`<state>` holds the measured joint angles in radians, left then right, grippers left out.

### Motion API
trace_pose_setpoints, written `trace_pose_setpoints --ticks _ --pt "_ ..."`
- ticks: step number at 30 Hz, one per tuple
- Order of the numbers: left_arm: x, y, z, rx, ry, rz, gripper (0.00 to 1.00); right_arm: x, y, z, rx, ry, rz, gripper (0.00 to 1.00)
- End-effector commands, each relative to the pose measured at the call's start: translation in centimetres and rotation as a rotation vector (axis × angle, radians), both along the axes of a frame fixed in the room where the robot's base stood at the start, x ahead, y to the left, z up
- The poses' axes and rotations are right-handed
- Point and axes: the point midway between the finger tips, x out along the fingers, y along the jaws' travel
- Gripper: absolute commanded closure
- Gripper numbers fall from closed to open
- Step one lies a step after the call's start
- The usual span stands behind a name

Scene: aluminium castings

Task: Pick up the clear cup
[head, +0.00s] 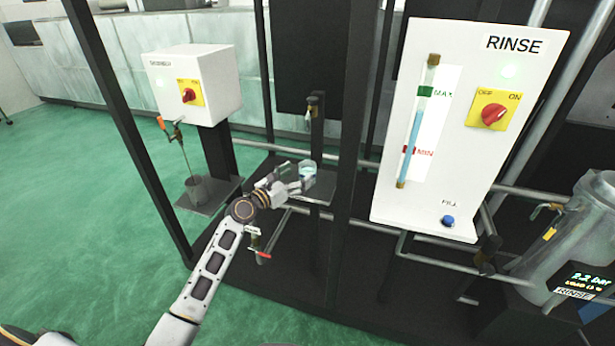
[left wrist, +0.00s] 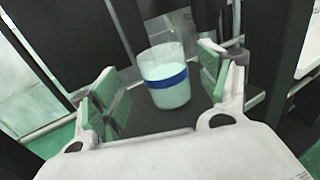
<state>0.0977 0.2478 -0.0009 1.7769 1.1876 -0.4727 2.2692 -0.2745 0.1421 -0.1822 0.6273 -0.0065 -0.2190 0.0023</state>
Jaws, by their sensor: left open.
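The clear cup (head: 308,170) stands upright on a small dark shelf (head: 318,196) under a tap. In the left wrist view the cup (left wrist: 165,76) has a blue band and pale, milky contents. My left gripper (head: 291,178) is open at the cup's left side in the head view. In the left wrist view its green-padded fingers (left wrist: 158,92) stand apart, with the cup between and just beyond them. I cannot tell whether a finger touches the cup. My right gripper is not in view.
A tap (head: 311,112) hangs above the cup. A dark upright post (head: 350,120) stands close to its right. The RINSE panel (head: 465,125) is at right. A red-handled valve (head: 263,254) sits below the shelf.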

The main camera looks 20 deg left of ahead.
Motion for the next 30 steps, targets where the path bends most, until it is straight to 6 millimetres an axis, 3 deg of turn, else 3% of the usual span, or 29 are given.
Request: trace_pose_setpoints --ticks 8,18,30 --pt "0.4 -0.2 0.0 0.0 0.0 0.0 0.24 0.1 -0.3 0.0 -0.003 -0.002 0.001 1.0" --pt "2.7 -1.6 -0.2 0.002 -0.001 -0.001 0.24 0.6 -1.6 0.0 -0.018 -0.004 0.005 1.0" --pt "4.6 -2.4 -0.2 0.0 0.0 0.0 0.24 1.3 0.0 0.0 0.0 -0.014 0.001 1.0"
